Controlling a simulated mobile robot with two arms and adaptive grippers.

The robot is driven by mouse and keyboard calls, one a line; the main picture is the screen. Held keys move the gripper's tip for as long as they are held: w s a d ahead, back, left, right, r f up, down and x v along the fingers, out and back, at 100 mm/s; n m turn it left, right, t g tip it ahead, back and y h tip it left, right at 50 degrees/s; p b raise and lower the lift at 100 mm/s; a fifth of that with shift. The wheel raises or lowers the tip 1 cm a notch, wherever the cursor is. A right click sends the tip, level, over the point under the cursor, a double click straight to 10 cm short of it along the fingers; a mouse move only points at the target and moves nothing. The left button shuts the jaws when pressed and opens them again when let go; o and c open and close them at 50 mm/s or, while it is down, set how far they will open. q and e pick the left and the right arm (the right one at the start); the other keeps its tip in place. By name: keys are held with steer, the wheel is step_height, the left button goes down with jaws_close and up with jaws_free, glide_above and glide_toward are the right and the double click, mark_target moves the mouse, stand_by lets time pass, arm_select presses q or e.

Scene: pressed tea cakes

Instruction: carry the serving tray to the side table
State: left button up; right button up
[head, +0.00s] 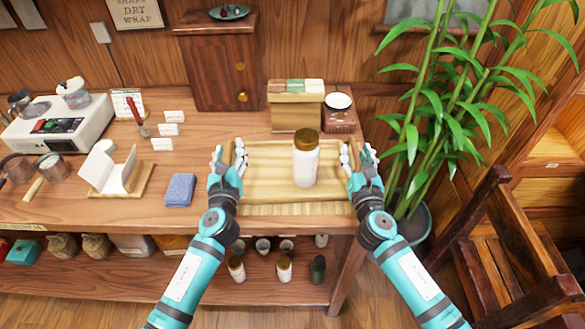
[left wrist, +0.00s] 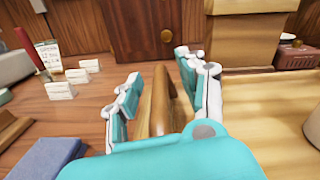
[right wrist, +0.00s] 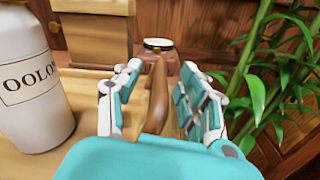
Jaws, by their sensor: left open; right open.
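The wooden serving tray (head: 265,182) lies on the wooden workbench near its right end. A white bottle with a brown cap (head: 306,160) stands upright on it; in the right wrist view its label reads "OOLO..." (right wrist: 32,85). My left gripper (head: 229,165) is at the tray's left edge, open, with the tray's raised left side (left wrist: 168,100) between its fingers. My right gripper (head: 357,165) is at the right edge, open, with the tray's right side (right wrist: 157,95) between its fingers. No side table is clearly identifiable in view.
A wooden box with colored blocks (head: 296,105) and a small cabinet (head: 217,60) stand behind the tray. A blue cloth (head: 180,190) lies left of it. A tall plant (head: 430,120) and a wooden chair (head: 510,240) stand right of the bench.

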arm_select(q)
jaws_close()
arm_select(e)
jaws_close()
arm_select(q)
steer(key=shift+r, duration=0.15)
arm_select(e)
steer(key=shift+r, duration=0.1)
